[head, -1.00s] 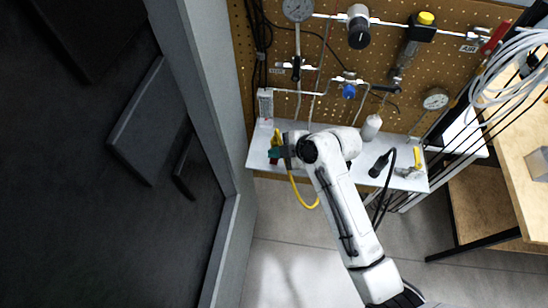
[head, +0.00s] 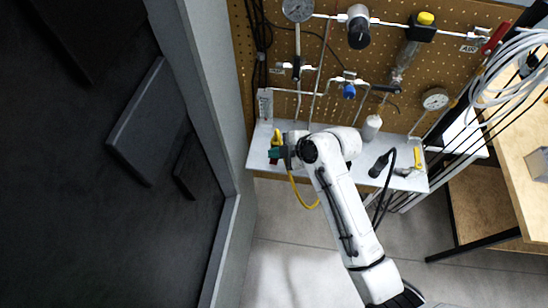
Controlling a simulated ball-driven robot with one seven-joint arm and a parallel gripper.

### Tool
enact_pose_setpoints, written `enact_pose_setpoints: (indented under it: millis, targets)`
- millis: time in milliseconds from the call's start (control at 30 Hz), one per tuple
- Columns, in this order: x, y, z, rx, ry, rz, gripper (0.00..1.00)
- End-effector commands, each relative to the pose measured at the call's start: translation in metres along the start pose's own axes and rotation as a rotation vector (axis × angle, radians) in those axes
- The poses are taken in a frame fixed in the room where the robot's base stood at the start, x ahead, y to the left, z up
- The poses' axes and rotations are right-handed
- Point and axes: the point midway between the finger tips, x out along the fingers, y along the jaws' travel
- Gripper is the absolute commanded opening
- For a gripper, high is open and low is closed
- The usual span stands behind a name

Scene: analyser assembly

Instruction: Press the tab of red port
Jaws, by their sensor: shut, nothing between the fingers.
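My gripper (head: 276,153) is at the left end of the white shelf (head: 340,158), beside a small yellow part (head: 276,138) with a yellow hose (head: 304,195) hanging below the shelf. The gripper is small in this view and its fingers look shut and empty. A little red (head: 273,161) shows just under the gripper, mostly hidden by it. I cannot make out a tab on it, or whether the fingers touch it.
A pegboard (head: 430,70) with gauges, pipes and valves stands behind the shelf. A white bottle (head: 371,128), a black tool (head: 379,165) and a yellow-handled valve (head: 417,160) are to the right on the shelf. A grey frame (head: 205,90) stands close on the left.

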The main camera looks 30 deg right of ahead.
Motion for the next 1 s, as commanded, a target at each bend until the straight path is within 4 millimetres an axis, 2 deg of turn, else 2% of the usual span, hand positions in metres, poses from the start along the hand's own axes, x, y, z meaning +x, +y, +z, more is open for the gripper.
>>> enact_pose_setpoints:
  millis: [1000]
  targets:
    - [0.0057, -0.0044, 0.0042, 0.000, 0.000, 0.000, 0.00]
